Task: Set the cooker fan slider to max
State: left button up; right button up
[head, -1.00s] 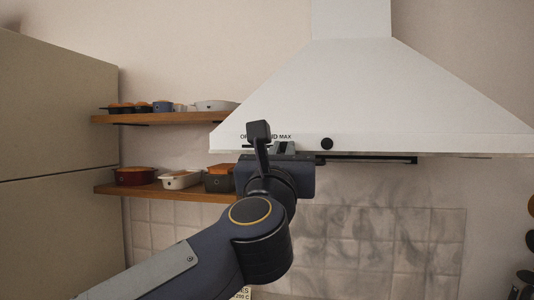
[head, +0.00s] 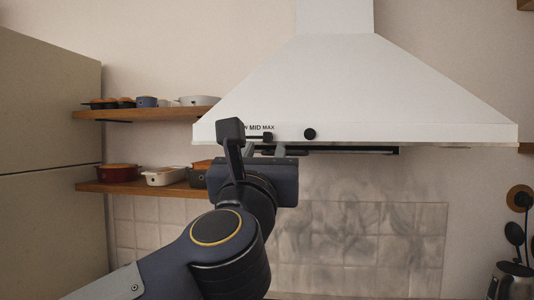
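The white cooker hood (head: 350,90) fills the upper right, with printed labels on its lower front edge; "MID" and "MAX" are readable. The small dark slider knob (head: 267,137) shows at the right end of its track, just below "MAX". A dark part of my arm covers the left end of the labels. My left gripper (head: 265,149) is just below the slider, at the hood's bottom edge. Its fingers are small and partly hidden by its own body, so I cannot tell their opening or whether they touch the knob. My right gripper is out of view.
A round black knob (head: 310,134) sits on the hood right of the slider. Two wooden shelves (head: 140,188) with pots stand at left, beside a tall cabinet (head: 50,150).

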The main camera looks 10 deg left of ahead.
pick_arm(q)
jog(key=v, duration=0.3)
jog(key=shift+b, duration=0.3)
jog(key=s+a+f+m+g+h, duration=0.2)
jog(key=f+m+g, duration=0.1)
jog(key=f+m, duration=0.6)
jog(key=s+a+f+m+g+h, duration=0.1)
jog(key=a+f+m+g+h, duration=0.15)
jog(key=f+m, duration=0.65)
jog(key=s+a+f+m+g+h, duration=0.2)
jog(key=a+f+m+g, duration=0.1)
jog(key=f+m, duration=0.6)
jog(key=s+a+f+m+g+y, duration=0.1)
jog(key=s+a+f+m+g, duration=0.2)
jog(key=s+f, duration=0.4)
jog(key=s+a+f+m+g+y, duration=0.2)
jog(key=s+f, duration=0.6)
jog(key=f, duration=0.7)
jog(key=a+m+g, duration=0.1)
jog(key=m+g, duration=0.1)
jog(key=g, duration=0.1)
jog(key=shift+a+f, duration=0.3)
jog(key=shift+a, duration=0.05)
